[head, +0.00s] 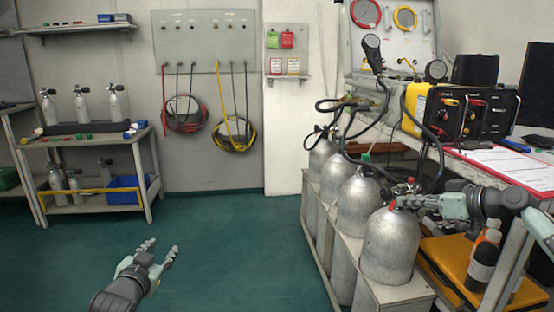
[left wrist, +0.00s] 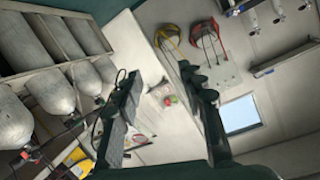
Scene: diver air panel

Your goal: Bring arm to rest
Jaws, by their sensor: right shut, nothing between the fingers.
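My left gripper (head: 160,248) is over the green floor in the lower left of the head view, its fingers spread and nothing between them. In the left wrist view its two dark fingers (left wrist: 158,82) stand wide apart. My right gripper (head: 400,202) reaches in from the right at the top of the nearest grey cylinder (head: 390,248). Its fingers are closed beside a small red valve part (head: 393,206); I cannot tell whether they touch it. No object shows held in either gripper.
Several grey cylinders stand in a rack (head: 345,245) beside the right bench. A yellow-black unit (head: 458,110), hoses and a clipboard (head: 515,165) crowd that bench. A shelf table (head: 95,140) with small cylinders stands at left. The green floor (head: 215,235) between is clear.

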